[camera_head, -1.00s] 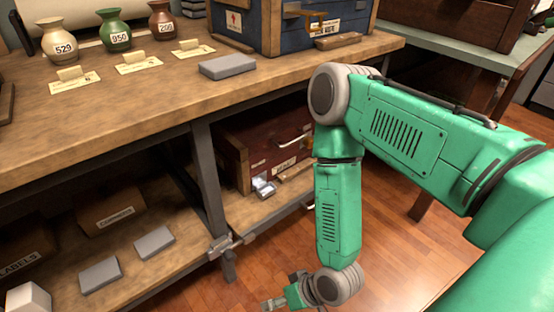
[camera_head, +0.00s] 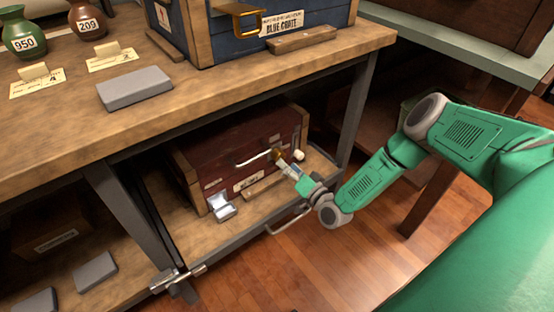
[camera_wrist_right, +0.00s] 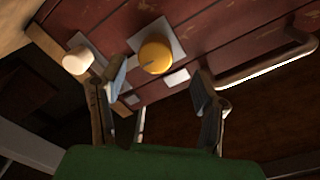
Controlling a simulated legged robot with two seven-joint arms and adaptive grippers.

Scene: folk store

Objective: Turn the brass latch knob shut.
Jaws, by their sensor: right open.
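The brass latch knob (camera_wrist_right: 155,57) is round and yellow, on a square pale plate on the front of the dark red crate (camera_head: 225,162) on the lower shelf. In the head view the knob (camera_head: 276,154) shows small, partly hidden by my right gripper (camera_head: 284,164). In the right wrist view my right gripper (camera_wrist_right: 160,84) is open and empty. Its fingertips point at the knob, one to each side of it in the picture. Whether they touch it I cannot tell. A line marks the knob's face. My left gripper is not in view.
A pale bar handle (camera_wrist_right: 268,68) is right of the knob in the wrist view, and a cream round peg (camera_wrist_right: 77,61) left. A small silver box (camera_head: 222,207) stands before the crate. The upper tabletop (camera_head: 190,92) overhangs the shelf. Open floor (camera_head: 300,262) lies in front.

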